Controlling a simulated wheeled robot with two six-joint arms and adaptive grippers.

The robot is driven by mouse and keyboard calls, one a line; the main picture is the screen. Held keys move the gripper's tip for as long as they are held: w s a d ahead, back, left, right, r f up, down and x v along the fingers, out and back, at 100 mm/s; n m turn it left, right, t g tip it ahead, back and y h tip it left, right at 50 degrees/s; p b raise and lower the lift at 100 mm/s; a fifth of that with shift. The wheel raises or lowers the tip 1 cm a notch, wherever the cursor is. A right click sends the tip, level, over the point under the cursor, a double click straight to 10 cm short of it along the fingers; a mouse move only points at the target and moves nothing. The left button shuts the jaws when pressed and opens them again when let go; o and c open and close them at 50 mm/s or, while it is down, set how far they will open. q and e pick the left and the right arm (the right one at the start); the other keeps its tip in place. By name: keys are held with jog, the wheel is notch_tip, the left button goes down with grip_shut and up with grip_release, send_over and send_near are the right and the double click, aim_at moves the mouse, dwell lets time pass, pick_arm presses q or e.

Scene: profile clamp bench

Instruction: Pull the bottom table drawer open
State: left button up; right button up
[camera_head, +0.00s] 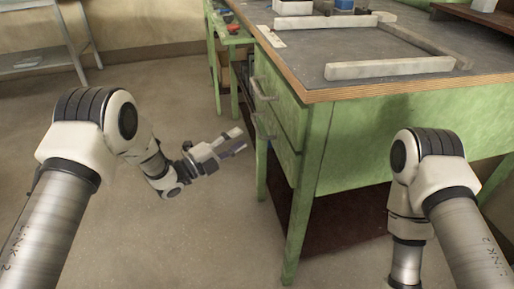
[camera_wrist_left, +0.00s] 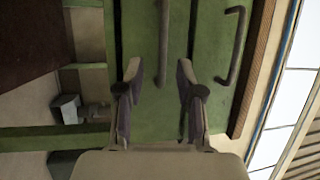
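The green table's bottom drawer (camera_head: 287,157) is on its left side, below the top drawer (camera_head: 281,101). Both look shut. The bottom drawer's bar handle (camera_wrist_left: 164,40) stands upright in the left wrist view, and its end lies between my fingertips in the picture. My left gripper (camera_head: 240,141) is open in front of this handle (camera_head: 262,126); it also shows in the left wrist view (camera_wrist_left: 158,76). I cannot tell whether the fingers touch the handle. The top drawer's handle (camera_wrist_left: 237,45) is to the right there. My right gripper is out of view.
The tabletop (camera_head: 345,47) carries pale bars (camera_head: 390,68) and other items. A table leg (camera_head: 302,215) stands at the near corner. A lower green bench (camera_head: 231,36) is behind. The floor (camera_head: 190,235) left of the table is clear.

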aim_at(257, 125)
pick_arm(q)
jog(key=b+x, duration=0.1)
jog(key=x, duration=0.6)
jog(key=shift+s+b, duration=0.1)
jog(key=shift+b, duration=0.2)
jog(key=shift+w+d+r, duration=0.15)
jog(key=shift+w+d, duration=0.1)
jog(key=shift+d, duration=0.05)
grip_shut()
